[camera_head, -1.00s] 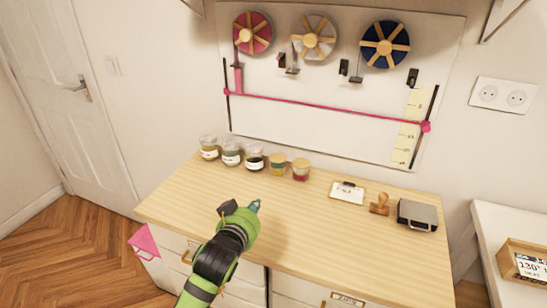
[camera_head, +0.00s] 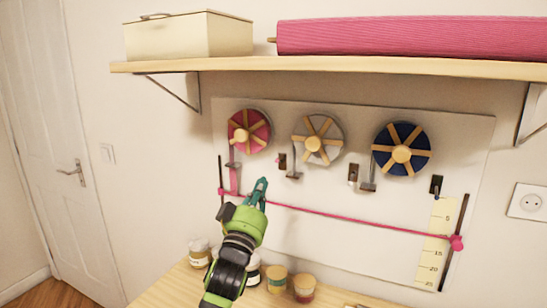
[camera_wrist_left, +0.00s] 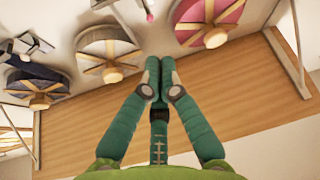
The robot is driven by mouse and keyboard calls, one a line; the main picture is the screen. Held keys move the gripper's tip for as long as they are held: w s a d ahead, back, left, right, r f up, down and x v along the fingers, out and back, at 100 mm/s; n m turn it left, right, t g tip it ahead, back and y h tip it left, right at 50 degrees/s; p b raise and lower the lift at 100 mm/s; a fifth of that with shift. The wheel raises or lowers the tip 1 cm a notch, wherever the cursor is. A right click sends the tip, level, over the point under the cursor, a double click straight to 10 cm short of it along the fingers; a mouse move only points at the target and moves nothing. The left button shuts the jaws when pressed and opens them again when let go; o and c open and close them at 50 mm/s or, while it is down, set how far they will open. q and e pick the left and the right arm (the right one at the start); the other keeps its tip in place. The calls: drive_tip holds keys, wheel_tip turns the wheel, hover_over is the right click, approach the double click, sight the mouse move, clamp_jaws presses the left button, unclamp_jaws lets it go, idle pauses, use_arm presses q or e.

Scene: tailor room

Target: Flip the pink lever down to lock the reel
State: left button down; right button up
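The pink reel (camera_head: 249,131) with wooden spokes hangs at the left of the white wall panel. To its right is a small dark lever plate (camera_head: 282,160); its pink part is barely visible there. In the left wrist view a stick with a pink tip (camera_wrist_left: 149,15) shows between the pink reel (camera_wrist_left: 208,24) and the white reel (camera_wrist_left: 108,53). My left gripper (camera_head: 260,186) is raised below the pink reel, pointing up, apart from the lever. Its fingertips (camera_wrist_left: 159,66) are together with nothing seen between them. My right gripper is not in view.
A wooden shelf (camera_head: 220,65) above the panel carries a box (camera_head: 188,38) and a pink fabric roll (camera_head: 410,38). The blue reel (camera_head: 401,149) hangs at the right. A pink ribbon (camera_head: 350,217) crosses the panel. Jars (camera_head: 276,279) stand on the worktop below.

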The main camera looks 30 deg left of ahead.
sight(279, 161)
use_arm(q)
drive_tip(key=p+x, duration=0.3)
drive_tip(key=x, duration=0.7)
drive_tip(key=shift+f+p, duration=0.1)
drive_tip(key=shift+p, duration=0.2)
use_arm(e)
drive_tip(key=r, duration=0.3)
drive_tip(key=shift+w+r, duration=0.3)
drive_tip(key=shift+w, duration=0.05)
